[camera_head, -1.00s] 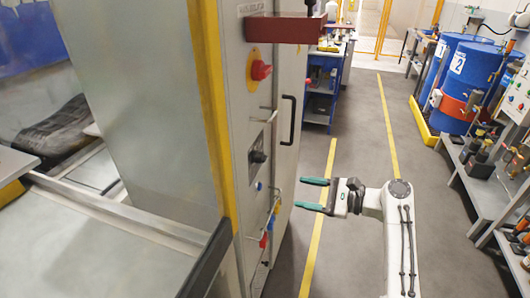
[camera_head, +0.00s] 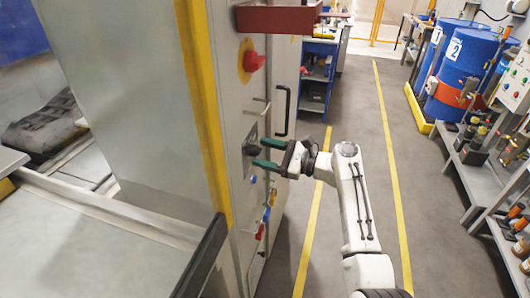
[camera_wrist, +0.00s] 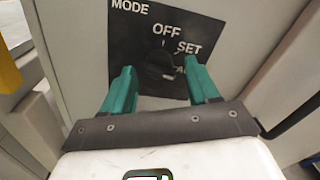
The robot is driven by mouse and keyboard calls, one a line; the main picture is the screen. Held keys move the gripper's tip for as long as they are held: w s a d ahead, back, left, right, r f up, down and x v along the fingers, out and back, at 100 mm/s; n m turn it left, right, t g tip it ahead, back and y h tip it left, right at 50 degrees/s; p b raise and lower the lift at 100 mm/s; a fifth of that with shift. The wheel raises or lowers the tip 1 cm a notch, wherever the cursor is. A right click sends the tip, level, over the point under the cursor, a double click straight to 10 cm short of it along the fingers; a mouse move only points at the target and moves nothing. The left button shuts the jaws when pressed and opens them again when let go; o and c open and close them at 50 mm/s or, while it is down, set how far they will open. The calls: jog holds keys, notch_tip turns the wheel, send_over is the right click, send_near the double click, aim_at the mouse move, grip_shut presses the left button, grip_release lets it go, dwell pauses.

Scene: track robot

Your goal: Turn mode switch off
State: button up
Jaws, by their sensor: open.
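The mode switch (camera_wrist: 160,64) is a black rotary knob on a dark plate (camera_wrist: 125,45) marked MODE, OFF and SET, with a third label partly hidden by a finger. Its pointer's exact setting is hard to tell. In the head view the plate with the switch (camera_head: 249,146) sits on the grey cabinet front (camera_head: 232,110), partly behind the fingertips. My gripper (camera_head: 267,154) has green fingers and is open and empty, pointing at the panel. In the wrist view the fingers (camera_wrist: 162,82) stand left and right of and below the knob, apparently not touching it.
A red knob on a yellow disc (camera_head: 253,61) is above the switch, with a red box (camera_head: 280,18) higher up. A metal handle (camera_head: 258,108) and a black door handle (camera_head: 282,110) are close by. Blue, yellow and red controls (camera_head: 260,231) are below.

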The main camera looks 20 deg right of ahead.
jog(key=shift+w+a, duration=0.15)
jog(key=shift+a, duration=0.05)
jog(key=shift+f, duration=0.1)
jog(key=c, duration=1)
jog(key=n+b, duration=0.6)
jog(key=n, duration=0.1)
jog(key=n+b, duration=0.6)
jog(key=b, duration=0.1)
jog(key=n+y+b, duration=0.1)
jog(key=n+b, duration=0.6)
jog(key=shift+f+n+g, duration=0.3)
jog(key=shift+g, duration=0.1)
jog(key=shift+b, duration=0.35)
